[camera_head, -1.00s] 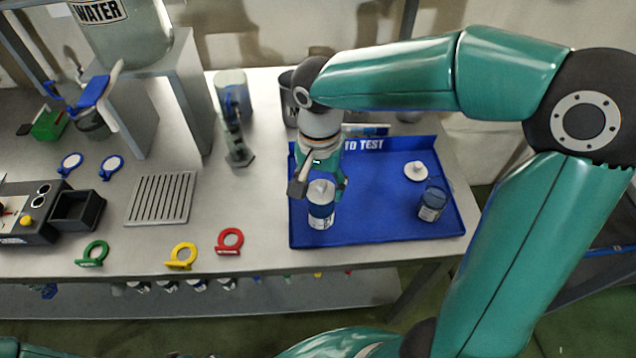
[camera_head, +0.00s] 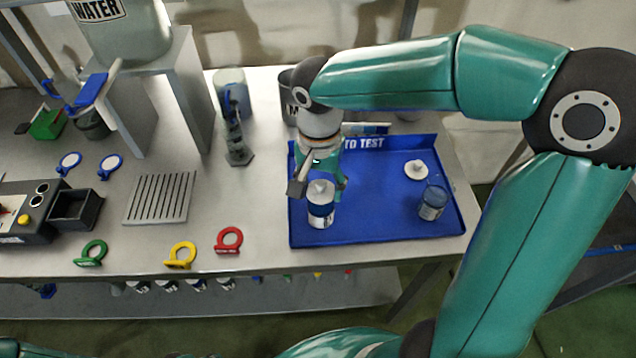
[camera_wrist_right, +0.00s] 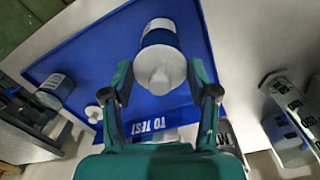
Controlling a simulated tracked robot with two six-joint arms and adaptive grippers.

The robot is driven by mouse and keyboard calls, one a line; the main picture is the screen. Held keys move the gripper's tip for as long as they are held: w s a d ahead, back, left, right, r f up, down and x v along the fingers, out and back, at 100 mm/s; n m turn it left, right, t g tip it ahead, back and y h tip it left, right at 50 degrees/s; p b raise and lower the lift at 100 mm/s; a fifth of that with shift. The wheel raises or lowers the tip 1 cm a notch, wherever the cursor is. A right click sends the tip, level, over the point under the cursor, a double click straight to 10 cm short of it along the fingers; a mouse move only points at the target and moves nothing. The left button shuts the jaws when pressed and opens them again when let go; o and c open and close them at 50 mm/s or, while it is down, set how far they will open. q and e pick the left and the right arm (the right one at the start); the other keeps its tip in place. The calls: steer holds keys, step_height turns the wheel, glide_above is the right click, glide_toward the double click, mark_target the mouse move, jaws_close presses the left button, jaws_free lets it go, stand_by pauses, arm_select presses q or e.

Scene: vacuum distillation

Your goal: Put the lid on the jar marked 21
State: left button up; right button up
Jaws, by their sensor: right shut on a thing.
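My right gripper (camera_head: 319,183) points down over the left part of the blue tray, with a finger on either side of a white lid (camera_head: 321,191). It is shut on this lid. The lid is at the mouth of a blue-and-white labelled jar (camera_head: 320,216) standing upright on the tray; I cannot tell whether it is fully seated. In the right wrist view the lid (camera_wrist_right: 160,72) is between the fingers, in front of the jar (camera_wrist_right: 160,28). A second jar (camera_head: 432,204) stands without a lid at the tray's right. The jars' numbers are unreadable. My left gripper is out of view.
A second white lid (camera_head: 415,170) lies on the blue tray (camera_head: 375,226) near the second jar. Red (camera_head: 229,240), yellow (camera_head: 181,255) and green (camera_head: 91,253) rings are along the table's front edge. A grey slotted plate (camera_head: 160,197) lies farther left. The tray's middle is clear.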

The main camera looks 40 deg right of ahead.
steer(key=o, duration=1)
steer(key=shift+o, duration=0.2)
steer(key=shift+o, duration=1)
steer(key=shift+r, duration=0.15)
steer(key=shift+s+r+p, duration=0.1)
steer(key=shift+r+p, duration=2.7)
steer(key=shift+r, duration=0.6)
